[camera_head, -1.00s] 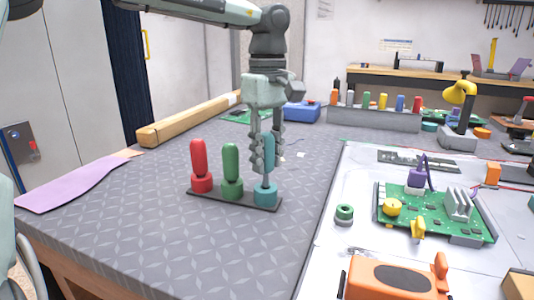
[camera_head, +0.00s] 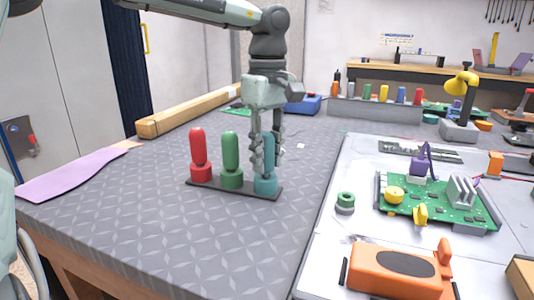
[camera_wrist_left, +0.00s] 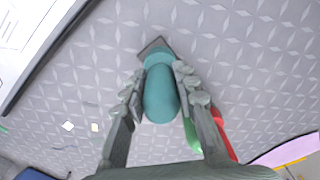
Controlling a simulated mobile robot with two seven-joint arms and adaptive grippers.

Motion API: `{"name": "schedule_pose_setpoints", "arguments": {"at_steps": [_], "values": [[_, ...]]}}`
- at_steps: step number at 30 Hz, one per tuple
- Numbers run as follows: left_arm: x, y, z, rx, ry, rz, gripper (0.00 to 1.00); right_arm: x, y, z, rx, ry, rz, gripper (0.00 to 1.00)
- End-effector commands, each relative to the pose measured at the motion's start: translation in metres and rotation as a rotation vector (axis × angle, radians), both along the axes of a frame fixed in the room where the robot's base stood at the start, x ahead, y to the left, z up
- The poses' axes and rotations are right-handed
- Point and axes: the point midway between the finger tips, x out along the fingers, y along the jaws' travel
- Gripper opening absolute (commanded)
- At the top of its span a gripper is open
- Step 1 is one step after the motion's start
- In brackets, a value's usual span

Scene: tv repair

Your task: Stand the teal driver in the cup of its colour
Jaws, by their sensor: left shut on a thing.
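The teal driver (camera_head: 269,152) stands upright at the teal cup (camera_head: 265,186), the right-hand one of three cups on a dark strip. My left gripper (camera_head: 266,162) comes down from above and is shut on the teal driver's handle. In the left wrist view the driver (camera_wrist_left: 161,92) lies between the two fingers (camera_wrist_left: 160,88), with the teal cup (camera_wrist_left: 157,54) at its far end. The fingers hide part of the handle, and how deep the driver sits cannot be told. My right gripper is not in view.
A green driver (camera_head: 231,152) and a red driver (camera_head: 198,146) stand in cups close to the left. A purple cloth (camera_head: 75,175) lies far left. A pale mat (camera_head: 320,250) with a green circuit board (camera_head: 440,205) is at right. The grey bench in front is clear.

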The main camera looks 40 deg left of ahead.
Motion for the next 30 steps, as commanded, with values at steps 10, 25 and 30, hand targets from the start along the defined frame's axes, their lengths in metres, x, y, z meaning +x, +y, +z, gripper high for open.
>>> {"name": "schedule_pose_setpoints", "arguments": {"at_steps": [10,25,30], "values": [[0.0,0.0,-0.006,0.0,0.0,0.0,0.39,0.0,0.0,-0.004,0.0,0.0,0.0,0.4],[0.0,0.0,0.001,0.0,0.0,0.0,0.52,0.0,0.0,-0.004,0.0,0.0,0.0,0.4],[0.001,0.0,0.03,0.001,-0.004,0.001,0.52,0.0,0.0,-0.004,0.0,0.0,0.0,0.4]]}}
